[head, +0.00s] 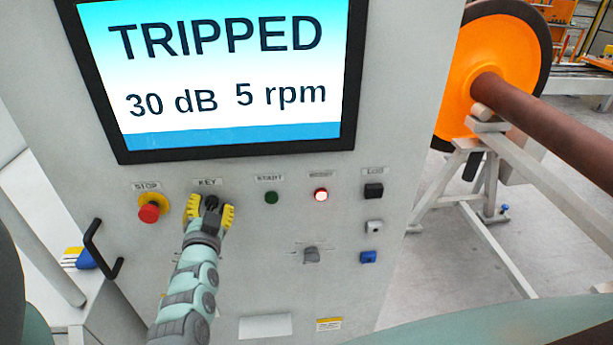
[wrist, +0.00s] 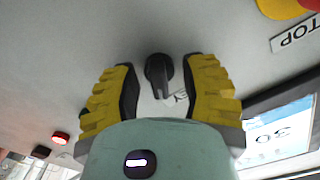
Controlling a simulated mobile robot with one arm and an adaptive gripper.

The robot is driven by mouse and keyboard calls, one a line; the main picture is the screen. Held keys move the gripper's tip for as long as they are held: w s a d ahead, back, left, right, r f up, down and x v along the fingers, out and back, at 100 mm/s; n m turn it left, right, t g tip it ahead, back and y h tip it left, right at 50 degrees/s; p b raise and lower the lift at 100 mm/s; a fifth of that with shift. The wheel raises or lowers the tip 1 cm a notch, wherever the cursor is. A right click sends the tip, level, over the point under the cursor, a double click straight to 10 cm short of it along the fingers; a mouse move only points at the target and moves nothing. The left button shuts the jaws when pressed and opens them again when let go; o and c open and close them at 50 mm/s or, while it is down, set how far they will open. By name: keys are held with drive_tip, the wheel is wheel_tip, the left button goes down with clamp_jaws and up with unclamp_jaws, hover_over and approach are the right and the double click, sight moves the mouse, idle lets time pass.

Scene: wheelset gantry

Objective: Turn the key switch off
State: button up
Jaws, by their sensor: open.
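The key switch (wrist: 158,72) is a small black knob on the grey panel. In the wrist view it sits between the two yellow-padded fingers of my gripper (wrist: 160,88), with a gap on each side. In the head view my gripper (head: 210,208) is at the panel under the KEY label (head: 207,183), and the dark knob (head: 212,201) shows partly between the fingers. The fingers are open and do not appear to touch the knob. The knob's exact angle is hard to read.
The red STOP button (head: 149,212) is close on the left. A green START button (head: 272,197), a lit red lamp (head: 321,195) and a grey rotary knob (head: 311,255) are to the right. The screen (head: 225,70) above reads TRIPPED, 30 dB, 5 rpm. A black handle (head: 98,250) juts out lower left.

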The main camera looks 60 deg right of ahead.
drive_tip(key=shift+o, duration=0.2)
drive_tip(key=shift+s+d, duration=0.1)
drive_tip(key=shift+f, duration=0.1)
clamp_jaws()
